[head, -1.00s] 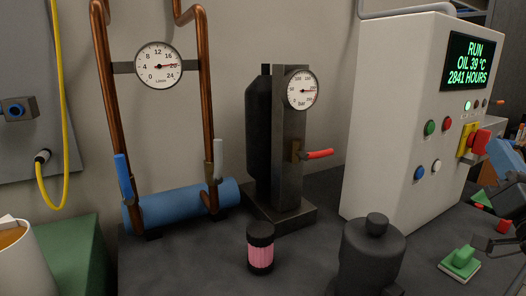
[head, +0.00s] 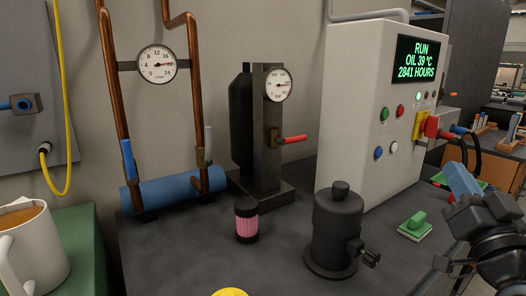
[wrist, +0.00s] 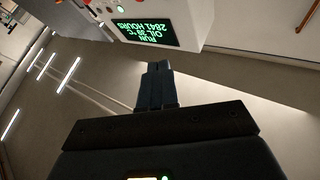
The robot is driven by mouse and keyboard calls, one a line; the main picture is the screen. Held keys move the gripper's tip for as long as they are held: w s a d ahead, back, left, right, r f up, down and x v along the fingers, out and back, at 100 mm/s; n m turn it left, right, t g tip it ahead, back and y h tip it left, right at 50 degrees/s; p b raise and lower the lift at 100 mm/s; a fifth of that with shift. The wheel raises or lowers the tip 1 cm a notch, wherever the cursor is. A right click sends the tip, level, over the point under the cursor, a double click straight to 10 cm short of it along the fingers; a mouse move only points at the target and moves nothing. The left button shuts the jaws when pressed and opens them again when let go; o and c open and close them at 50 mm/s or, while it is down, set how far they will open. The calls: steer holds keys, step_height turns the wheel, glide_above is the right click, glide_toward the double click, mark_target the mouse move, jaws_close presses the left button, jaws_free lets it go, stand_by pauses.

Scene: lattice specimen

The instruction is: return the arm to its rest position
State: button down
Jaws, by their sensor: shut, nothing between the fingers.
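My gripper (wrist: 155,80) shows in the wrist view as two dark fingers closed together, with nothing between them. They point toward the grey control cabinet, which appears upside down at the top of that view. In the head view, part of my dark arm (head: 492,240) is at the lower right edge, right of the cabinet (head: 350,120). I cannot clearly make out the fingertips there. My gripper touches nothing that I can see in the wrist view.
The dark bench holds a black valve body (head: 337,230), a pink-banded jar (head: 246,222), a gauge stand (head: 262,150), a blue cylinder (head: 175,190) and a green block (head: 414,226). A white mug (head: 35,250) stands at left. A yellow object (head: 230,292) shows at the bottom edge.

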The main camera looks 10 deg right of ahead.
steer(key=s+a+f+n+g+y, duration=0.1)
steer(key=s+a+f+g, duration=0.1)
steer(key=s+a+f, duration=0.5)
steer(key=s+a+f+g+y, duration=0.1)
steer(key=s+a+f, duration=0.4)
steer(key=f, duration=0.4)
steer(key=s+a+f+n+g+y, duration=0.2)
steer(key=s+a, duration=0.2)
steer(key=s, duration=0.7)
steer(key=s+a+f+n+g+y, duration=0.1)
steer(key=s+a+f+n+y, duration=0.2)
steer(key=s, duration=0.8)
steer(key=shift+a+g, duration=0.4)
steer(key=shift+a, duration=0.3)
